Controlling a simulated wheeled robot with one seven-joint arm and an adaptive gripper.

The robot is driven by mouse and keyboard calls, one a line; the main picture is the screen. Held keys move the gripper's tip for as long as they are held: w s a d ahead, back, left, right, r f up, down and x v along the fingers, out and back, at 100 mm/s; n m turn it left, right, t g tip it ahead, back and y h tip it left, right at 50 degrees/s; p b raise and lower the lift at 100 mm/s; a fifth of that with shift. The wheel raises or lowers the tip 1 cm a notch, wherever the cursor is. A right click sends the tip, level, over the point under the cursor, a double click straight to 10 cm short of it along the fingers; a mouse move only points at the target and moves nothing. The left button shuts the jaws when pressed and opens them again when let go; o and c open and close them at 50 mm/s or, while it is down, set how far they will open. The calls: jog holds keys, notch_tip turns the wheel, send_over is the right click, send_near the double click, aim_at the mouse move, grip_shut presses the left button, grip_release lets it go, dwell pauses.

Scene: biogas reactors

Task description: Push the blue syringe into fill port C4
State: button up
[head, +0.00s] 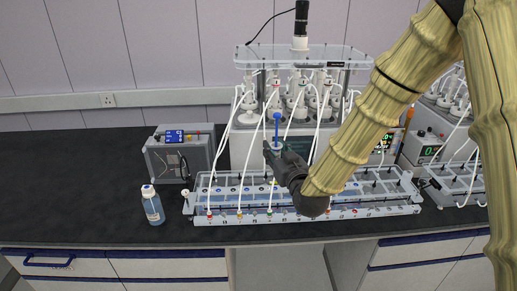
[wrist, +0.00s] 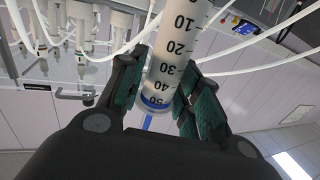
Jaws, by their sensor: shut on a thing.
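My gripper (head: 277,153) is shut on the blue syringe (head: 277,126), above the clear rack on the bench. The syringe is upright, with its blue plunger rod sticking up above the fingers. In the wrist view, my gripper (wrist: 163,82) has a dark green-padded finger on each side of the clear syringe barrel (wrist: 181,48), which is marked 10 to 50, with a blue plunger seal at the 50 end. The syringe's tip is hidden in both views. Port labels are too small to read, so I cannot tell which port is C4.
The clear rack (head: 205,218) has coloured ports and white tubes rising to the reactor bottles (head: 250,105) behind. A grey box (head: 180,160) and a blue-liquid bottle (head: 153,206) stand to the left. Another reactor unit is at right. The bench's far left is clear.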

jog(key=w+d+f+p, duration=0.3)
jog(key=w+d+p, duration=0.2)
jog(key=d, duration=0.5)
jog(key=shift+s+d+f+b, duration=0.15)
jog(key=shift+f+b, duration=0.15)
jog(key=shift+f, duration=0.55)
jog(key=shift+d+f+b, duration=0.15)
jog(key=shift+f+b, duration=0.15)
jog(key=shift+f, duration=0.6)
jog(key=shift+s+d+f+b, duration=0.15)
jog(key=shift+f+b, duration=0.15)
jog(key=shift+f, duration=0.55)
jog(key=shift+f+b, duration=1.05)
jog(key=shift+b, duration=0.3)
dwell(0.8)
dwell(0.3)
jog(key=o, duration=1.1)
jog(key=v, duration=1.2)
jog(key=shift+a+r, duration=0.1)
